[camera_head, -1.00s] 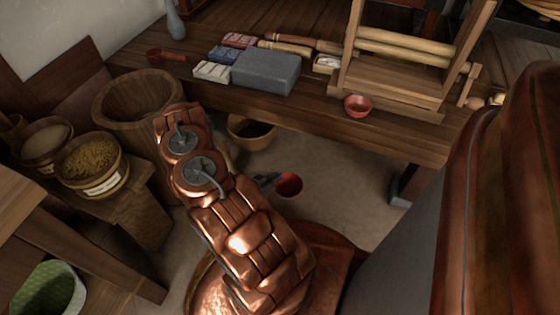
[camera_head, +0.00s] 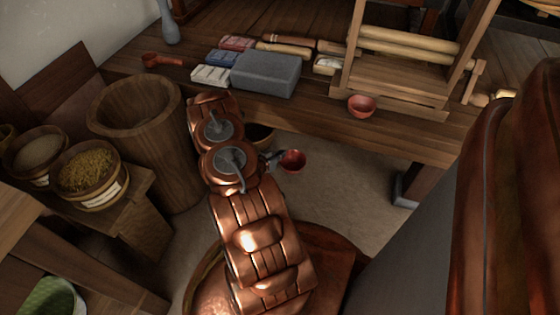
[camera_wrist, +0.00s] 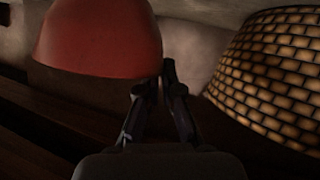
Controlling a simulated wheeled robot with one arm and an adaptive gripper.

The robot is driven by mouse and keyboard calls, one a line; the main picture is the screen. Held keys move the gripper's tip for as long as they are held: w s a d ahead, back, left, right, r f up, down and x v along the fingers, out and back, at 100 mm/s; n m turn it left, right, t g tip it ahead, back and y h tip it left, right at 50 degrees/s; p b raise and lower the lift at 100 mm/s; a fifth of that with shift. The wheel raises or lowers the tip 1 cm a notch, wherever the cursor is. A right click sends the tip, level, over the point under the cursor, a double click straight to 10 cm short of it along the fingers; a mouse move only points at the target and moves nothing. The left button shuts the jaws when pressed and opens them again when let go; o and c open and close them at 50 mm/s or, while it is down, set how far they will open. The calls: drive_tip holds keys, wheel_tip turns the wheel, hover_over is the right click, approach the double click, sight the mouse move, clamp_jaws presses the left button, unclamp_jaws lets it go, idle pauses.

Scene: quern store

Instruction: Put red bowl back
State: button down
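A small red bowl (camera_head: 293,161) is at the tip of my gripper (camera_head: 278,157), held over the floor in front of the workbench. In the wrist view the bowl (camera_wrist: 98,38) fills the upper left, and the fingers of my gripper (camera_wrist: 168,75) are close together at its right edge. A second small red bowl (camera_head: 361,105) stands upright on the front part of the workbench (camera_head: 330,122), before the wooden frame.
A wooden frame with rollers (camera_head: 405,50), a grey stone block (camera_head: 265,74), small coloured blocks (camera_head: 222,55) and a red ladle (camera_head: 162,61) occupy the bench. A big wooden tub (camera_head: 150,140) stands left of my arm. A brick-patterned round object (camera_wrist: 270,70) is right in the wrist view.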

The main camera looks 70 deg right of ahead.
drive_tip(key=shift+f+b, duration=1)
drive_tip(key=shift+f, duration=0.7)
drive_tip(key=shift+f, duration=0.1)
drive_tip(key=c, duration=1.3)
unclamp_jaws()
drive_tip(key=shift+w+a+r, duration=0.1)
drive_tip(key=shift+a+r, duration=0.2)
drive_tip(key=shift+a, duration=0.05)
drive_tip(key=shift+p+v, duration=2.7)
drive_tip(key=shift+v, duration=2.95)
drive_tip(key=shift+f, duration=0.1)
